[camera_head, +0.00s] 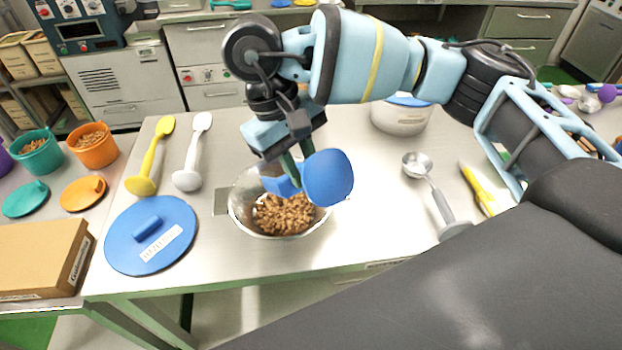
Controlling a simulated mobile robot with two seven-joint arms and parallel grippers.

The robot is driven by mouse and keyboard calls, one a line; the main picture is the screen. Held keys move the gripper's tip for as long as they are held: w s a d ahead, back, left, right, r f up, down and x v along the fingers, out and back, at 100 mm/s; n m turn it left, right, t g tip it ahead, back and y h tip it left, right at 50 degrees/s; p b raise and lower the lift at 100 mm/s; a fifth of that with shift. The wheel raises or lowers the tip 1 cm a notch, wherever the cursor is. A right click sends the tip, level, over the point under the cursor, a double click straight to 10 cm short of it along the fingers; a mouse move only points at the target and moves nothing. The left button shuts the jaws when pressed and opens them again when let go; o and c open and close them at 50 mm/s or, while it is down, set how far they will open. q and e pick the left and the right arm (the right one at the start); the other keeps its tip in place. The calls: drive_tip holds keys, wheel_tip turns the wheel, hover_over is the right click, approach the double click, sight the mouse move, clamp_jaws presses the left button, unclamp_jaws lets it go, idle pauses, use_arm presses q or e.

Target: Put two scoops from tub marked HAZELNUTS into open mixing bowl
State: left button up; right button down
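The metal mixing bowl (240,212) stands open on the steel table, with brown nut-like pieces (285,216) inside. My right gripper (296,168) is above the bowl, its dark fingers closed around part of a blue scoop (328,178). The blue scoop hangs tilted over the bowl's back right rim; its inside is hidden. A blue lid (125,243) with a white label lies left of the bowl; the label is too small to read surely. A white tub (402,120) with a blue top stands behind, partly covered by my arm. My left gripper is not in view.
A metal scoop with a grey handle (437,195) and a yellow tool (477,188) lie right of the bowl. Yellow (150,158) and white (192,155) utensils lie left. Teal (38,155) and orange (93,150) tubs and a cardboard box (38,255) are further left.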

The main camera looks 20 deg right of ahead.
drive_tip(key=shift+w+a+r+g, duration=0.2)
drive_tip(key=shift+w+r+g, duration=0.6)
drive_tip(key=shift+w, duration=0.25)
drive_tip(key=shift+w+a+r+g, duration=0.1)
drive_tip(key=shift+w+r+g, duration=0.2)
drive_tip(key=shift+w, duration=0.15)
drive_tip(key=shift+w+r+g, duration=0.2)
drive_tip(key=shift+w+g, duration=0.1)
drive_tip(key=shift+w, duration=0.15)
drive_tip(key=shift+w+g+h, duration=0.15)
drive_tip(key=shift+g+h, duration=0.15)
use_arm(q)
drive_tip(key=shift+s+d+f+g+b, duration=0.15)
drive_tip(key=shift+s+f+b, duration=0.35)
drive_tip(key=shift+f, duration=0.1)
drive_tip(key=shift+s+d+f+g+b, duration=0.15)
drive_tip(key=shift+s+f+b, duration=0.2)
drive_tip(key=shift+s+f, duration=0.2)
use_arm(e)
drive_tip(key=shift+w+a+r+n+g, duration=0.1)
drive_tip(key=shift+w+r+n+g, duration=0.05)
drive_tip(key=shift+w+r+g, duration=0.4)
drive_tip(key=shift+w+a+r+n+g, duration=0.15)
drive_tip(key=shift+w+r+g, duration=0.2)
drive_tip(key=shift+w, duration=0.25)
